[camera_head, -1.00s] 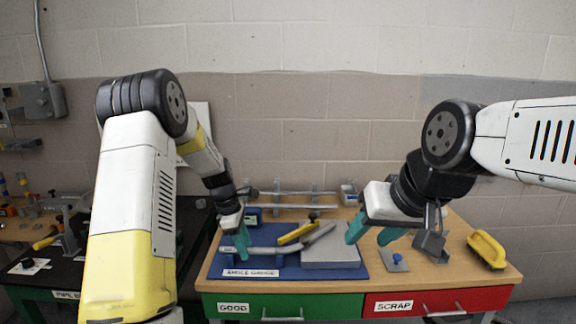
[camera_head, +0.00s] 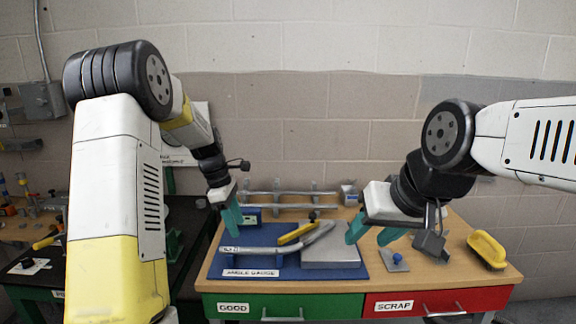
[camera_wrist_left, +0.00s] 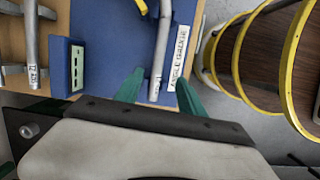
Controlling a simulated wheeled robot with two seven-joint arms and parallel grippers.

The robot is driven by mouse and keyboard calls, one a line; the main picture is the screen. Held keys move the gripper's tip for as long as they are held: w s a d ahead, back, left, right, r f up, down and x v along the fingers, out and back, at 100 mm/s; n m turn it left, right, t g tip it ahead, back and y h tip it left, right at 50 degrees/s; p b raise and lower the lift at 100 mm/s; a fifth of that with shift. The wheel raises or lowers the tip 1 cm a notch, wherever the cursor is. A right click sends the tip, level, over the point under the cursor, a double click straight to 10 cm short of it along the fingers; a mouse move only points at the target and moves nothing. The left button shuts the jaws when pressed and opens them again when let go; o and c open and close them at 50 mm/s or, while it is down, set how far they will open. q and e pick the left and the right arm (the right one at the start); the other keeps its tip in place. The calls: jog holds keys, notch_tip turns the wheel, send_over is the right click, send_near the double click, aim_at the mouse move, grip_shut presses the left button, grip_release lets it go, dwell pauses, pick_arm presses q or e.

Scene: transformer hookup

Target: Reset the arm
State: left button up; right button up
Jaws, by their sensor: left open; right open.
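My left gripper (camera_head: 231,217) is open and empty, with teal fingers, above the left edge of the blue angle gauge mat. It also shows in the left wrist view (camera_wrist_left: 158,95), its fingers apart with the labelled end of a bent grey pipe (camera_wrist_left: 162,50) seen between them, not gripped. The pipe (camera_head: 285,248) lies on the angle gauge (camera_head: 340,270) in the head view. My right gripper (camera_head: 372,236) is open and empty, over the table to the right of the gauge's grey block (camera_head: 331,252).
Below are a green GOOD drawer (camera_head: 330,303) and a red SCRAP drawer (camera_head: 460,298). A dark bench stands left.

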pick_arm(q)
jog(key=s+r+m+t, duration=0.2)
jog(key=s+r+m, duration=0.3)
jog(key=s+r, duration=0.3)
jog(key=s+r+m+t, duration=0.2)
jog(key=s+m, duration=0.4)
jog(key=s, duration=0.4)
jog(key=s+d+r+m+t, duration=0.1)
jog(key=s+r+m+t, duration=0.1)
jog(key=s+r+m, duration=0.3)
jog(key=s+m, duration=0.1)
jog(key=s, duration=0.3)
jog(key=shift+s+m+y, duration=0.3)
jog(key=shift+s+m, duration=0.05)
jog(key=shift+m, duration=0.05)
